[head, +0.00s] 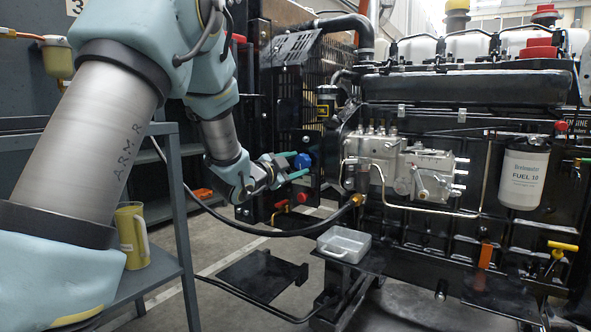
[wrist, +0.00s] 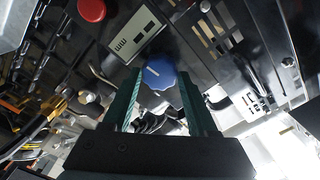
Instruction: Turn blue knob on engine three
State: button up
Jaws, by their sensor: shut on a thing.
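The blue knob (head: 302,161) is on the dark panel at the left end of the black engine (head: 470,90). My gripper (head: 297,165) reaches it from the left, with its green fingers on either side of it. In the wrist view, the round, lobed blue knob (wrist: 159,73) sits between the two green fingertips (wrist: 159,80), and my gripper is shut on it. A white pointer line on the knob's face slants up to the left. The fingers hide part of the knob's sides.
A red button (wrist: 92,10) and a white label plate (wrist: 139,36) are near the knob. A red-handled valve (head: 281,205) and a black hose (head: 270,232) lie below my gripper. A metal tray (head: 344,243) is at the engine's front. A yellow jug (head: 131,236) stands on a shelf at left.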

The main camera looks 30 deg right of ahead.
dwell(0.5)
jog(key=o, duration=1.4)
jog(key=p+v, duration=0.1)
jog(key=v, duration=1)
jog(key=shift+w, duration=0.15)
